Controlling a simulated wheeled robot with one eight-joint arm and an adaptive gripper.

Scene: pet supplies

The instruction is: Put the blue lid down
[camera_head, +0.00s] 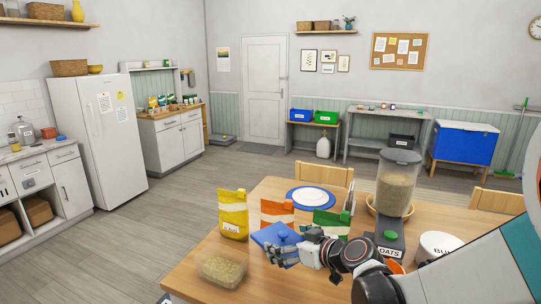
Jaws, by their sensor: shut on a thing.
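The blue lid (264,237) is a flat blue square with a raised knob, in the middle of the table's front half. My gripper (282,252) is shut on it and partly covers its near right side. I cannot tell whether the lid touches the table or hangs just above it. A clear open box of grain (221,270) stands on the table to the lower left of the lid.
A yellow bag (233,214), an orange bag (277,212) and a green bag (331,223) stand close around the lid. An oats dispenser (398,184) and a white bowl (438,244) stand to the right. A blue-rimmed plate (311,197) lies behind. Bare wood (194,263) shows at left.

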